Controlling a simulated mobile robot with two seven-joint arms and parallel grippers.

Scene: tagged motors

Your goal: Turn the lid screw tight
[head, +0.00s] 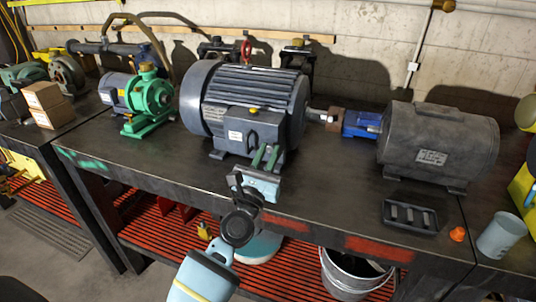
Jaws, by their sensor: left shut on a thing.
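The large dark grey motor (225,84) stands on the bench, with a terminal box (240,131) on its front side. The box has a lid with a white label and a yellow piece near its top. My left gripper (268,152) reaches up from the bench's front edge. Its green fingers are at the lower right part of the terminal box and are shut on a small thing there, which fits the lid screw. The screw itself is hidden by the fingers, so I cannot see how deep it sits. My right gripper is not in view.
A blue coupling (361,124) and a dark grey cylinder machine (437,145) stand right of the motor. A green pump (150,95) stands left. A black tray (410,216), an orange cone (457,234) and a pale cup (501,235) are at the right. The front middle bench is clear.

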